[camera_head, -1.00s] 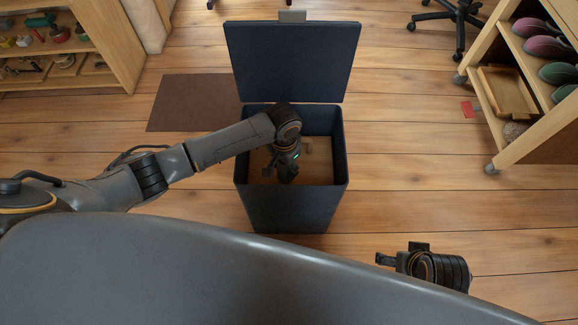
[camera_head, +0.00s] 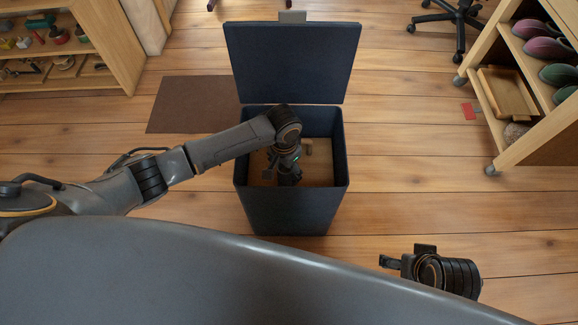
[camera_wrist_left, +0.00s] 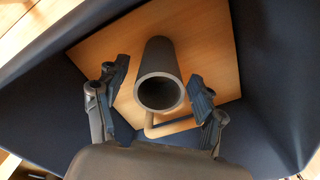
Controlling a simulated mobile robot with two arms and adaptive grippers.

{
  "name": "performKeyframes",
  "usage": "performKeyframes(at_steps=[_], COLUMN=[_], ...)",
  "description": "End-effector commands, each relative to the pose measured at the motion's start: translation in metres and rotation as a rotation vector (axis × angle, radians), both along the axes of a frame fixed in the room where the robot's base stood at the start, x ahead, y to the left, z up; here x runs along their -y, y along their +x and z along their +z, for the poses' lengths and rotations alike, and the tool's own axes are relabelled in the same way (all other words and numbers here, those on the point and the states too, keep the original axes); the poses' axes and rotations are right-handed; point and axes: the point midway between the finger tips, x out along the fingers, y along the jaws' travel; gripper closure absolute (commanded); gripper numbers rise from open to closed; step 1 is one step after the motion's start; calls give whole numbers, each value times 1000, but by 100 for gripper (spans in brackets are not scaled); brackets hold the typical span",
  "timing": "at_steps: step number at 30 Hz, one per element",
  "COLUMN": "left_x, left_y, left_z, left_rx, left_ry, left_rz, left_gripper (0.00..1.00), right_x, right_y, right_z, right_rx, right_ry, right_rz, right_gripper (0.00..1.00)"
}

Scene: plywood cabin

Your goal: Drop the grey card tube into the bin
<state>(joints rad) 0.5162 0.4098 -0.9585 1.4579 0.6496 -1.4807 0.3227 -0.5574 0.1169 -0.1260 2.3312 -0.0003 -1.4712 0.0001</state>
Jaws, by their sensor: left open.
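The dark blue bin (camera_head: 285,212) stands on the floor in the middle of the head view, its lid (camera_head: 292,62) open at the back. My left gripper (camera_head: 284,172) reaches down into the bin's mouth. In the left wrist view its two fingers (camera_wrist_left: 158,86) are spread wide. The grey card tube (camera_wrist_left: 160,62) shows between and beyond them, its open end facing the camera, with a gap on each side. The pale wood-coloured bottom (camera_wrist_left: 205,50) lies behind it. I cannot tell whether the tube touches the bottom. The tube is hidden in the head view. My right gripper (camera_head: 392,262) is at the lower right.
A tan bent bar (camera_wrist_left: 172,126) lies in the bin near the tube. Shelves stand at the upper left (camera_head: 100,45) and right (camera_head: 510,105). A brown mat (camera_head: 190,103) lies left of the bin.

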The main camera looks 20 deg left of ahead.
Motion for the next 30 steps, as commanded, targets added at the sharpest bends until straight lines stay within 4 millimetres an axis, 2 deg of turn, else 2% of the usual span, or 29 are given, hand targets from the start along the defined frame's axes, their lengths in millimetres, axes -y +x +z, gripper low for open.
performKeyframes(at_steps=[5, 15, 19, 24, 30], left_x=[0, 1, 0, 0, 0], left_y=[1, 1, 1, 0, 0], left_z=[12, 82, 103, 118, 120], left_rx=[3, 4, 4, 0, 0], left_ry=[-1, -2, -2, 0, 0], left_rz=[0, -1, 0, 0, 0], left_gripper=[31, 31, 31, 31, 31], right_x=[0, 0, 0, 0, 0], right_y=[0, 0, 0, 0, 0], right_z=[0, 0, 0, 0, 0], right_rx=[-1, 0, 0, 0, 0], right_ry=[0, 1, 1, 1, 0], right_rz=[1, 0, 0, 0, 0], right_gripper=[21, 21, 21, 21, 21])
